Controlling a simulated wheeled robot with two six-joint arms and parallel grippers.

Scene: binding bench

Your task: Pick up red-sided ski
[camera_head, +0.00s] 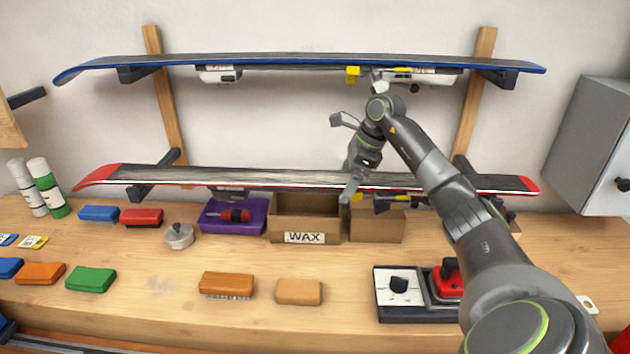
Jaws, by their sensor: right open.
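The red-sided ski (255,178) lies level across the lower pair of wall brackets, base up, with red tips at both ends. Its binding hangs beneath it, with yellow parts showing. My right gripper (350,186) points down at the middle of this ski, a little right of centre. Its fingers are open and overlap the ski in the picture. I cannot tell whether they touch it. My right gripper and wrist hide a short part of the ski, and my right forearm hides another part near its right end. My left gripper is not in view.
A blue-sided ski (300,62) lies on the upper brackets, close above my right arm. Below stand a cardboard WAX box (305,238), a purple case (233,226) and a waxing iron (447,281). Several wax blocks lie on the wooden bench (200,325). A grey cabinet (588,150) is at right.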

